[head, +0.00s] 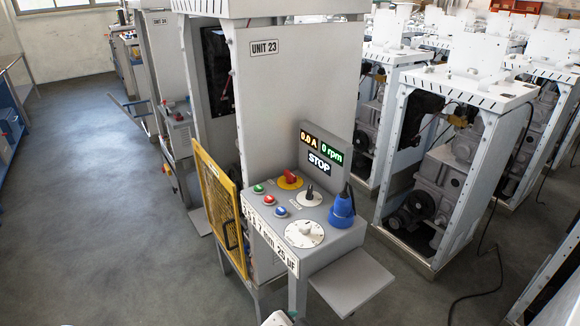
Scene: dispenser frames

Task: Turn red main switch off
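The red main switch (291,177) is a red rotary handle on a round yellow plate (285,184), at the back left of the grey control panel (272,215) of Unit 23. Its handle looks tilted towards the upper right; its exact setting is too small to read. The display (322,152) behind the panel reads 0.0 A, 0 rpm and STOP. Neither of my grippers shows clearly. Only a small whitish piece, perhaps part of my arm, shows at the bottom edge, apart from the panel.
A yellow mesh guard (213,200) stands open at left. A grey shelf (352,281) juts out at right. Floor at left is clear.

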